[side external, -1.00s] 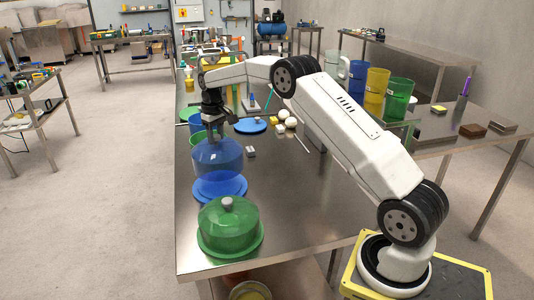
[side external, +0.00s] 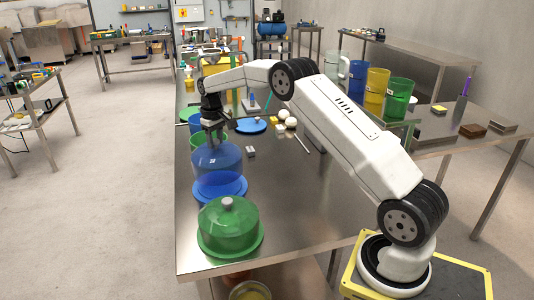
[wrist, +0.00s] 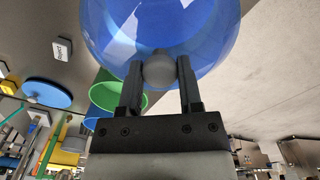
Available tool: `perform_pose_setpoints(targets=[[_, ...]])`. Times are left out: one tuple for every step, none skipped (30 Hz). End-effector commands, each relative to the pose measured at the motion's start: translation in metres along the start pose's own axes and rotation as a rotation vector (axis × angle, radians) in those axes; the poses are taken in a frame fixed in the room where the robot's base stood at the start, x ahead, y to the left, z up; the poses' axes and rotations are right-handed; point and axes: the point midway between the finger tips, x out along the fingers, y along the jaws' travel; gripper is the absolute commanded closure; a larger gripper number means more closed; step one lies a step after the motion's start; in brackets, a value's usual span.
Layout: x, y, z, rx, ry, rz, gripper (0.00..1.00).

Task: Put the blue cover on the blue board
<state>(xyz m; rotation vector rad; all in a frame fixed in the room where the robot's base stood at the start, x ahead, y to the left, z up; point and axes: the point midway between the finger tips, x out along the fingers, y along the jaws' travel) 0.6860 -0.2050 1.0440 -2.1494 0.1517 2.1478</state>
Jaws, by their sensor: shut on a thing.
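The blue cover (side external: 217,160) is a see-through dome. My gripper (side external: 214,134) is shut on its grey knob (wrist: 159,69) from above. In the wrist view the cover's dome (wrist: 165,25) fills the top middle, with the knob between both fingers. The blue board (side external: 222,195) is a round disc on the steel table, just in front of and below the cover in the side view. The cover overlaps the board's far edge in that view. I cannot tell how high the cover is above the table.
A green cover (side external: 228,225) sits on a green board (side external: 230,251) at the near end. Behind the cover stand green (wrist: 118,92) and blue containers. Another blue disc (side external: 250,126), small white balls (side external: 290,122) and grey blocks lie further back. The table's right middle is clear.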

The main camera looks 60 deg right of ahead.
Motion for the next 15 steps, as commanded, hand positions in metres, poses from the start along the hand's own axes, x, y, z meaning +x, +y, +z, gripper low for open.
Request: perform_pose_setpoints(targets=[[0.003, 0.000, 0.000, 0.000, 0.000, 0.000, 1.00], [0.004, 0.000, 0.000, 0.000, -0.001, 0.000, 1.00], [0.006, 0.000, 0.000, 0.000, -0.001, 0.000, 1.00], [0.007, 0.000, 0.000, 0.000, -0.001, 0.000, 1.00], [0.009, 0.000, 0.000, 0.000, -0.001, 0.000, 1.00], [0.011, 0.000, 0.000, 0.000, -0.001, 0.000, 1.00], [0.013, 0.000, 0.000, 0.000, -0.001, 0.000, 1.00], [0.014, 0.000, 0.000, 0.000, -0.001, 0.000, 1.00], [0.016, 0.000, 0.000, 0.000, -0.001, 0.000, 1.00], [0.018, 0.000, 0.000, 0.000, -0.001, 0.000, 1.00], [0.019, 0.000, 0.000, 0.000, -0.001, 0.000, 1.00], [0.021, 0.000, 0.000, 0.000, -0.002, 0.000, 1.00], [0.023, 0.000, 0.000, 0.000, -0.002, 0.000, 1.00], [0.024, 0.000, 0.000, 0.000, -0.002, 0.000, 1.00], [0.026, 0.000, 0.000, 0.000, -0.002, 0.000, 1.00]])
